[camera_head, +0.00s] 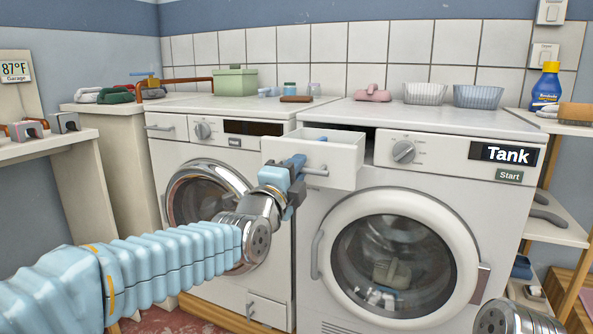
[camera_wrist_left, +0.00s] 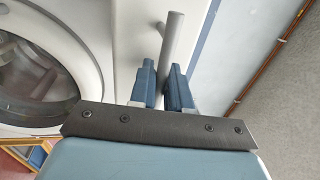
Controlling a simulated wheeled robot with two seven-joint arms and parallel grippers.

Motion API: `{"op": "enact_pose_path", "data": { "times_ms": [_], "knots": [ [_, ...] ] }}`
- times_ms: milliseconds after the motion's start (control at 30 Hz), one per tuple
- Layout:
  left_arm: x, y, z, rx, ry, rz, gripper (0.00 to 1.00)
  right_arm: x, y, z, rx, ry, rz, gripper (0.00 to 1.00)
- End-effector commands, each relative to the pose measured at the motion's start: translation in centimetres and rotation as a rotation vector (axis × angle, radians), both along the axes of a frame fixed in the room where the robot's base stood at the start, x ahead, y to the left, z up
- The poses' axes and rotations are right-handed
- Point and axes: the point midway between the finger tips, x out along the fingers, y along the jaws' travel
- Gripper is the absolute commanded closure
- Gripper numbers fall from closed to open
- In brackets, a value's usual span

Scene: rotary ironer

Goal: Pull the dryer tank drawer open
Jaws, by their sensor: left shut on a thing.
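The dryer tank drawer (camera_head: 345,165) juts out from the top left of the right-hand machine, the dryer (camera_head: 440,160), and its open top shows. A grey bar handle (camera_head: 318,173) is on its front. My left gripper (camera_head: 298,175) is at this handle and shut on it, with the arm reaching in from the lower left. In the left wrist view the handle (camera_wrist_left: 173,38) runs between the two blue fingers of my left gripper (camera_wrist_left: 161,85). The gripper hides part of the handle and drawer front. My right gripper is not in view.
The dryer display (camera_head: 507,154) reads "Tank". A washer (camera_head: 220,140) with a round door stands to the left. A green box (camera_head: 235,81), a pink object (camera_head: 372,93) and two baskets (camera_head: 478,96) sit on top. A shelf (camera_head: 555,228) is at right.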

Motion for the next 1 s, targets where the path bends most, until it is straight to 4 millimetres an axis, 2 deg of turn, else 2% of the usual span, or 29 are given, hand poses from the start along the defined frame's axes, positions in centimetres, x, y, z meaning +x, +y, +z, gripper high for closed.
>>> {"op": "enact_pose_path", "data": {
  "times_ms": [233, 267, 367, 733, 867, 1000],
  "knots": [
    [0.0, 0.0, -0.1, 0.001, 0.003, 0.0, 1.0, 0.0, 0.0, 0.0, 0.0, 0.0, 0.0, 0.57],
    [0.0, 0.0, -0.1, 0.001, 0.003, 0.0, 0.8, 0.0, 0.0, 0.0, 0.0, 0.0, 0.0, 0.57],
    [0.0, 0.0, -0.1, 0.001, 0.002, 0.0, 0.66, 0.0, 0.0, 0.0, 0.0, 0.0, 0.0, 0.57],
    [-0.6, 0.2, -0.1, -0.002, 0.0, 0.0, 0.66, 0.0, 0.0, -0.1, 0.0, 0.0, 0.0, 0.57],
    [-2.6, 1.0, -0.6, -0.005, 0.001, -0.003, 0.66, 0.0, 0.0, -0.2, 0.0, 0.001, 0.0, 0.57],
    [-5.8, 2.4, -1.1, -0.006, 0.002, -0.003, 0.66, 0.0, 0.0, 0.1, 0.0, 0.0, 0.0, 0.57]
  ]
}}
